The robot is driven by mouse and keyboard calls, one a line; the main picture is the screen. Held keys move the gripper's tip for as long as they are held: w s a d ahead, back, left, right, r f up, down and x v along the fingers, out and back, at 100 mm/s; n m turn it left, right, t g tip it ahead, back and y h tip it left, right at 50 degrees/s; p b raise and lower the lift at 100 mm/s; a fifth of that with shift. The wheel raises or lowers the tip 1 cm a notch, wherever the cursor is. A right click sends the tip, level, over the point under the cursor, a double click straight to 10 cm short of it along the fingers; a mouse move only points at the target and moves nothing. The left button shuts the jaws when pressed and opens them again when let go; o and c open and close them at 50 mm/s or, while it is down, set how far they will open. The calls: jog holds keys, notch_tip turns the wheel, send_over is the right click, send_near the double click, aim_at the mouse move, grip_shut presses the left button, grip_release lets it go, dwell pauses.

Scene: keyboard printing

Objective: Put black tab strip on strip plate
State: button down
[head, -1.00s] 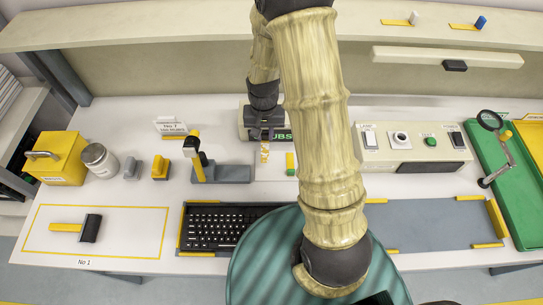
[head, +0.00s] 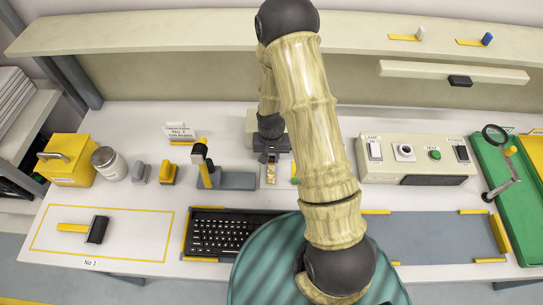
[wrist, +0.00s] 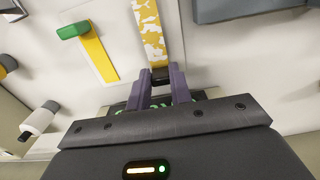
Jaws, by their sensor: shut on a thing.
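The black tab strip is a yellow-and-white patterned strip with a black tab. It shows in the wrist view (wrist: 150,28) and small in the head view (head: 270,175). My gripper (wrist: 161,88) is shut on its black tab, and the strip points away from the fingers. In the head view my gripper (head: 271,157) is at the back middle of the table. I cannot tell whether the strip touches the table. No plate is clearly marked as the strip plate; a grey base (head: 235,181) with a black-and-yellow upright stands left of the strip.
A green-tabbed yellow strip lies close beside it, clear in the wrist view (wrist: 93,47). A keyboard (head: 222,232) lies in front. A control box (head: 420,168) stands right. A grey mat (head: 430,232) is bare. My arm hides the table's middle.

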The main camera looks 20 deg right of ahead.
aim_at(271, 158)
jog(key=shift+f, duration=0.4)
jog(key=shift+f, duration=0.1)
jog(key=c, duration=1.3)
grip_release()
jog(key=shift+o, duration=0.2)
notch_tip(271, 158, up, 12)
jog(key=b, duration=0.2)
